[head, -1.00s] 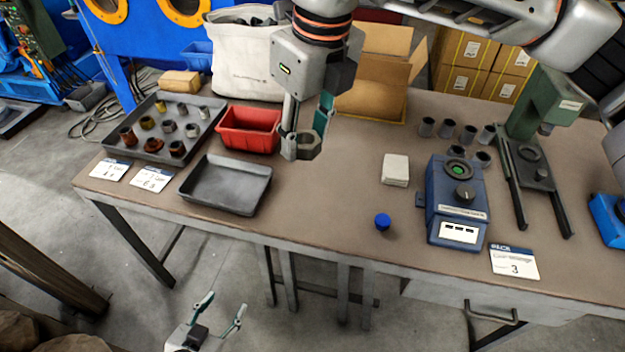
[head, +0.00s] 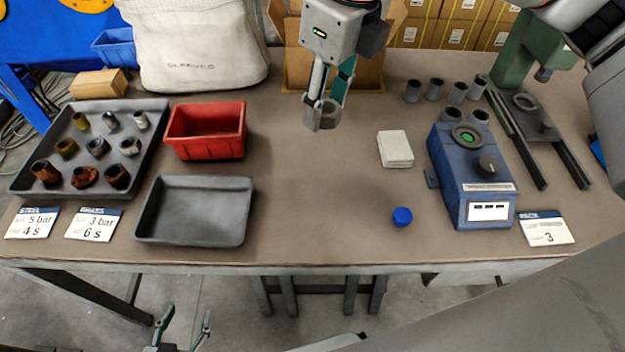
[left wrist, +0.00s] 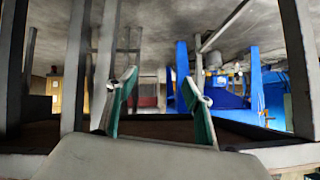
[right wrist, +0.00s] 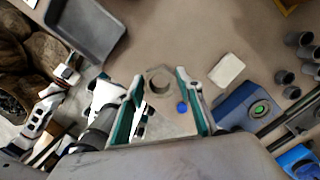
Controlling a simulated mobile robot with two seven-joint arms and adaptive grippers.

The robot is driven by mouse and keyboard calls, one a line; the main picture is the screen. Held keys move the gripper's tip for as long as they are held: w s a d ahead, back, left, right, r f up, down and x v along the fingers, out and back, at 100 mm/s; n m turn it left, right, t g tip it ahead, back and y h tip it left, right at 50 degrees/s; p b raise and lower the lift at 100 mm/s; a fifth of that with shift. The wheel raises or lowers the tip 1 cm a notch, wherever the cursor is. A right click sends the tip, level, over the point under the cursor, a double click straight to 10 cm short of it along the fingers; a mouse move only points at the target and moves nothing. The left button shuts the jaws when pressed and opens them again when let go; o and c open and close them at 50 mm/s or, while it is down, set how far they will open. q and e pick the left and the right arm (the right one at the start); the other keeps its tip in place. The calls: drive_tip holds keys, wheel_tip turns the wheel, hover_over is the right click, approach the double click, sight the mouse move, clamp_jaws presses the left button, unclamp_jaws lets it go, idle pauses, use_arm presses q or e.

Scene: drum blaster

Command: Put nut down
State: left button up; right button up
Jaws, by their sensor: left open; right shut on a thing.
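A grey metal nut (head: 327,114) is held in my right gripper (head: 330,103), above the middle of the table, right of the red bin. The nut (right wrist: 159,82) also shows between the fingers in the right wrist view, where the hold itself is partly hidden. My left gripper (head: 182,328) is open and empty, low in front of the table; its two fingers also show apart in the left wrist view (left wrist: 162,85). A dark tray (head: 153,150) at the left holds several brass, rusty and grey fittings. An empty grey tray (head: 195,212) lies near the front edge.
A red bin (head: 206,132) stands behind the empty tray. A pale block (head: 395,149), a blue cap (head: 402,217) and a blue device (head: 470,180) are to the right. Several grey sleeves (head: 435,89) and a green press (head: 530,55) stand behind. The table's front middle is clear.

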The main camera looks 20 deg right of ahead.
wheel_tip(320, 180, down, 8)
drive_tip(key=b, duration=0.3)
hover_over(321, 188)
drive_tip(key=f, duration=0.6)
drive_tip(key=shift+s+d+f, duration=0.15)
drive_tip(key=shift+s+f, duration=0.1)
drive_tip(key=shift+f, duration=0.55)
wheel_tip(321, 188, down, 4)
drive_tip(key=shift+f+b, duration=0.1)
drive_tip(key=shift+b, duration=0.35)
drive_tip(key=shift+f, duration=0.1)
use_arm(q)
drive_tip(key=shift+w+d+f, duration=0.1)
drive_tip(key=shift+d+f, duration=0.25)
drive_tip(key=shift+d, duration=0.2)
use_arm(e)
drive_tip(key=o, duration=1.3)
drive_tip(key=shift+c, duration=0.2)
